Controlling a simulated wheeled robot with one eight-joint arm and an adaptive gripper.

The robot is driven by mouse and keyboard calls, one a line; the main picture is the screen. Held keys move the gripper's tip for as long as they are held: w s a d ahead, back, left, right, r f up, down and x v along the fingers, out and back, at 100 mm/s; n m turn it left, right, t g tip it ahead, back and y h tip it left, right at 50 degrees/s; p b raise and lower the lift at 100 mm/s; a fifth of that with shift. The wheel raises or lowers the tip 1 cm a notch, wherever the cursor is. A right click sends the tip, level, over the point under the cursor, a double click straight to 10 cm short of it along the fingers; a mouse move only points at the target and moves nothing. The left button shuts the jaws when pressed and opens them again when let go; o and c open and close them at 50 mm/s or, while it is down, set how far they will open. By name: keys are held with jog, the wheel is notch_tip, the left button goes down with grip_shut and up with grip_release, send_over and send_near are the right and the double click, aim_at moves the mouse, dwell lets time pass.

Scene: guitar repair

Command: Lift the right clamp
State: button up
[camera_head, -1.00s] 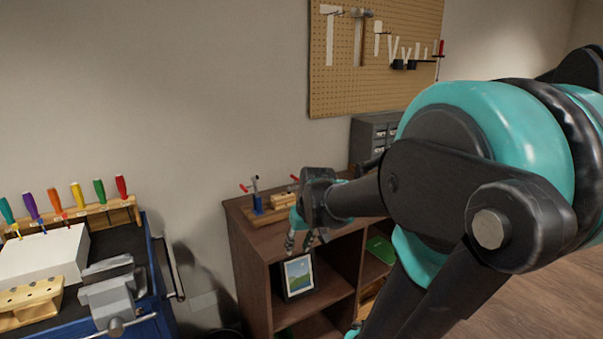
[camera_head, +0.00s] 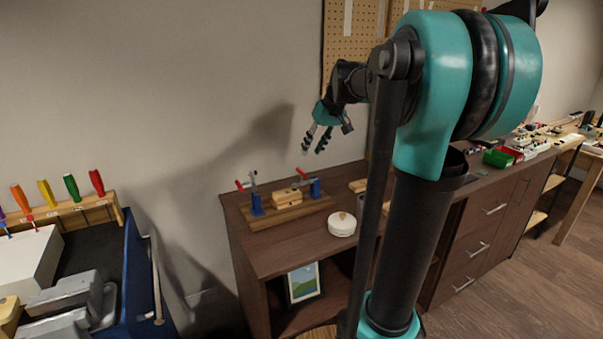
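Two toggle clamps with blue bodies and red handle tips stand on a wooden board (camera_head: 268,223) on top of the dark cabinet. The right clamp (camera_head: 315,188) is at the board's right end, and the left clamp (camera_head: 256,203) is at its left end. A light wooden block (camera_head: 287,197) sits between them. My gripper (camera_head: 313,148) hangs in the air above the board, pointing down and slightly left. Its fingers are apart and nothing shows between them. It does not touch the right clamp.
A round white container (camera_head: 342,224) stands on the cabinet top (camera_head: 300,249) in front of the right clamp. A framed picture (camera_head: 303,282) is on the shelf below. A blue workbench (camera_head: 135,262) with screwdrivers is at left. A pegboard (camera_head: 352,45) hangs behind.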

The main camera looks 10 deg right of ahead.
aim_at(301, 173)
jog(key=x, duration=1.2)
jog(key=shift+s, duration=0.1)
jog(key=shift+c, duration=0.3)
grip_shut()
